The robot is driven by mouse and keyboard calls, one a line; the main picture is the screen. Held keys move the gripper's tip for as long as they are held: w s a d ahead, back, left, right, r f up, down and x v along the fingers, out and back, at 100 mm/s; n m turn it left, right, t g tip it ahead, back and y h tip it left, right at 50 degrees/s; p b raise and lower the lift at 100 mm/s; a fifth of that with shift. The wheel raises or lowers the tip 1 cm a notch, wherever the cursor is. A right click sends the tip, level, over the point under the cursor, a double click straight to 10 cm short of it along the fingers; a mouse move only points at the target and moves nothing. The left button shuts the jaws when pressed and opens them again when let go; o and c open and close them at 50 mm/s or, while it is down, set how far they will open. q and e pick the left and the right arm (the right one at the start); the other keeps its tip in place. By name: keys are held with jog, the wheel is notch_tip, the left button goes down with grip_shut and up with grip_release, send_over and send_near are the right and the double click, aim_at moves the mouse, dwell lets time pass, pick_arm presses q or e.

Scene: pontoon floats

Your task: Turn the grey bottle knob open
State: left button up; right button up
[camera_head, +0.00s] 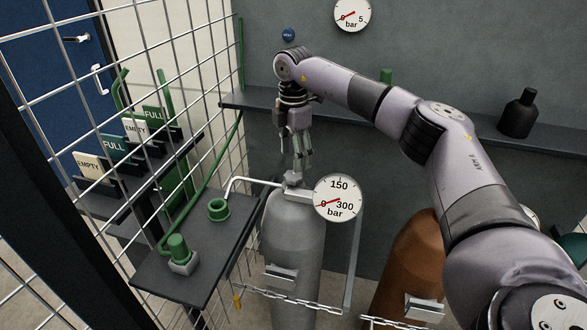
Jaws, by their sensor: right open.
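The grey bottle (290,235) stands upright in the middle of the view, with a valve on top. Its grey knob (293,179) sits at the top of the valve. My right gripper (299,162) points down just above the knob, with its jaws open. From this angle I cannot tell whether the fingertips touch the knob or reach around it. A gauge (337,198) beside the valve has its red needle near 0. My left gripper is not in view.
A brown bottle (409,265) stands to the right, partly behind my right arm. A chain (290,298) runs across the grey bottle. A dark shelf (190,267) with green fittings and a wire mesh fence are on the left. A black bottle (518,115) stands on the back ledge.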

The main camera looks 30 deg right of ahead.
aim_at(293, 174)
notch_tip(293, 174, down, 4)
jog(key=shift+f+p, duration=0.15)
jog(key=shift+p, duration=0.2)
jog(key=shift+f, duration=0.75)
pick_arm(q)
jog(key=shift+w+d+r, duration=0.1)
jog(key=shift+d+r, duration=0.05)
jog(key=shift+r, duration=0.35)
pick_arm(e)
jog(key=shift+c, duration=0.2)
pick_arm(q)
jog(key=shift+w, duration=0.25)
pick_arm(e)
jog(key=c, duration=1.1)
